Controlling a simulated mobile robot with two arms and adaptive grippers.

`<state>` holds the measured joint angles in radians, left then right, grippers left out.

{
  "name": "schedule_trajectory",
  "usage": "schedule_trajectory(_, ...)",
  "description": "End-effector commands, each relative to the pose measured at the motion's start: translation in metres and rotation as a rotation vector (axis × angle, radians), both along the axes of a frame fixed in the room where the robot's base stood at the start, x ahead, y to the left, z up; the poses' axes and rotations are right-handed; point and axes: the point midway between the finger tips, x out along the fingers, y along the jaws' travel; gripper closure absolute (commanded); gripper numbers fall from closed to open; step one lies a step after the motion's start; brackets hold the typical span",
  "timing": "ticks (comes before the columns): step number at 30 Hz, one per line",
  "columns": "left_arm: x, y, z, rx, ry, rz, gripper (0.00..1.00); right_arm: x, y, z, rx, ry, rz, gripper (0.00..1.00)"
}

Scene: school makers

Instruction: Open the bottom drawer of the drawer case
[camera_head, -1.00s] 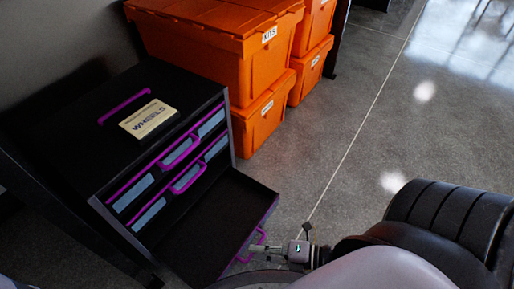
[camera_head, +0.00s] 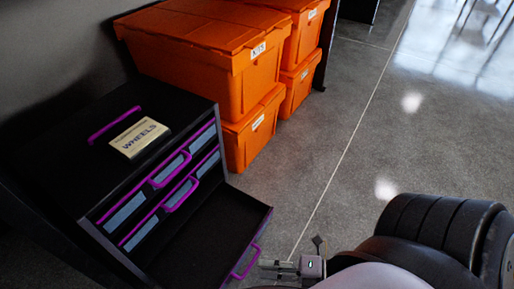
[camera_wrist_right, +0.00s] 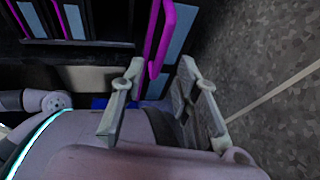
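The black drawer case (camera_head: 85,128) with purple handles stands at the left in the head view. Its bottom drawer (camera_head: 208,240) is pulled well out and looks empty; the upper drawers are closed. The bottom drawer's purple handle (camera_head: 247,261) is on its front face. My right gripper (camera_head: 268,267) is just right of that handle, apart from it. In the right wrist view the gripper (camera_wrist_right: 158,72) has its fingers spread, with a purple handle (camera_wrist_right: 157,50) showing between and beyond the tips. My left gripper is not in view.
A box labelled WHEELS (camera_head: 140,138) lies on top of the case. Orange lidded crates (camera_head: 195,62) are stacked behind it. The grey floor (camera_head: 345,150) to the right is clear.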

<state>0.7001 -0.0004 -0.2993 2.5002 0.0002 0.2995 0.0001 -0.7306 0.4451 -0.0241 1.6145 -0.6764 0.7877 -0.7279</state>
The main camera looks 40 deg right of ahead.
Motion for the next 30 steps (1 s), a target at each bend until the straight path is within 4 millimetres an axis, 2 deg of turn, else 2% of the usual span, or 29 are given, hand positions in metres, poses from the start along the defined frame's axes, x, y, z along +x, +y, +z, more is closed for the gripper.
schedule_trajectory(6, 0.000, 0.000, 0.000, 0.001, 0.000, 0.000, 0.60, -0.035, -0.031, 0.009, -0.002, 0.004, 0.001, 0.71)
schedule_trajectory(12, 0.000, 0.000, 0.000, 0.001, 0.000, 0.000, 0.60, -0.053, -0.048, 0.014, 0.000, 0.001, 0.000, 0.71)
schedule_trajectory(30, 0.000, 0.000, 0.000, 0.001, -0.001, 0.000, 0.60, -0.057, -0.052, 0.016, 0.000, 0.000, 0.000, 0.71)
